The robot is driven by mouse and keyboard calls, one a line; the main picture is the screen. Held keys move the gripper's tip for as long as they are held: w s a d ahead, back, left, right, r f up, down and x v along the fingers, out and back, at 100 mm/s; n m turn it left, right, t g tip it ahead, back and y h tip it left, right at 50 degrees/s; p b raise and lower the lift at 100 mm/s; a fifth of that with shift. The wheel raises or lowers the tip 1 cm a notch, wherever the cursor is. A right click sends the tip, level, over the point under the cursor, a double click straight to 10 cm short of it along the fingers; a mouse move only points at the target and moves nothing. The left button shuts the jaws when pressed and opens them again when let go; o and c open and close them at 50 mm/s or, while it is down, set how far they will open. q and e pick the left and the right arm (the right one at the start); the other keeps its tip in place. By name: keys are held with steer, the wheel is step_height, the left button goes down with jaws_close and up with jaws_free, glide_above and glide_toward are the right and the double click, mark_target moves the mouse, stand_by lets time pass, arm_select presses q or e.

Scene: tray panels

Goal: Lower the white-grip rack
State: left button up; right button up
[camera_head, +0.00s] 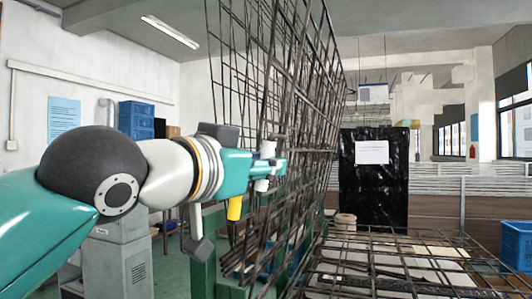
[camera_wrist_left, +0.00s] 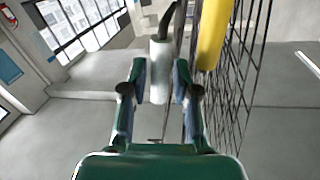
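The white-grip rack is a dark wire mesh panel (camera_head: 300,110) standing steeply raised in the middle of the head view. Its white grip (camera_head: 262,185) is a short upright cylinder at the panel's left side. My left gripper (camera_head: 272,167), teal, reaches it from the left. The finger contact is hard to see. My right gripper is in neither view.
A yellow grip (camera_head: 235,208) hangs just below my left gripper; it also shows in the left wrist view (camera_wrist_left: 212,35). A flat wire rack (camera_head: 400,262) spreads at lower right. A blue crate (camera_head: 517,244) stands at far right. A black-covered panel (camera_head: 374,185) stands behind.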

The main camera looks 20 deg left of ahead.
arm_select(q)
steer(key=shift+w+d, duration=0.1)
steer(key=shift+w, duration=0.45)
jaws_close()
steer(key=shift+d, duration=0.15)
